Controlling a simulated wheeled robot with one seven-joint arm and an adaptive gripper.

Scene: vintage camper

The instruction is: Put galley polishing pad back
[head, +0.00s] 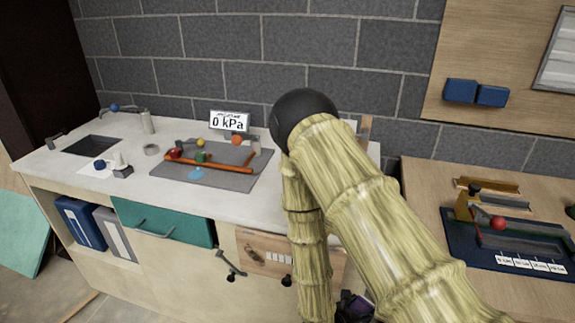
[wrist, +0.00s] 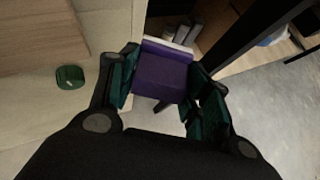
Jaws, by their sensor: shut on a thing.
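My gripper (wrist: 163,80) has its dark green-lined fingers closed on both sides of a purple block (wrist: 160,73) with a pale strip along its far edge. I take this block for the polishing pad. In the head view only a small dark and purple bit of the gripper and block (head: 355,306) shows low in the picture, below my arm. My arm hides most of that area. No empty place for the pad can be made out clearly.
The white counter (head: 110,185) holds a grey mat (head: 235,182) with an orange bar and a "0 kPa" display (head: 229,122). A teal drawer (head: 165,222) is below. A wooden table (head: 425,185) at right bears a blue board (head: 470,258). A green round object (wrist: 70,77) lies left in the wrist view.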

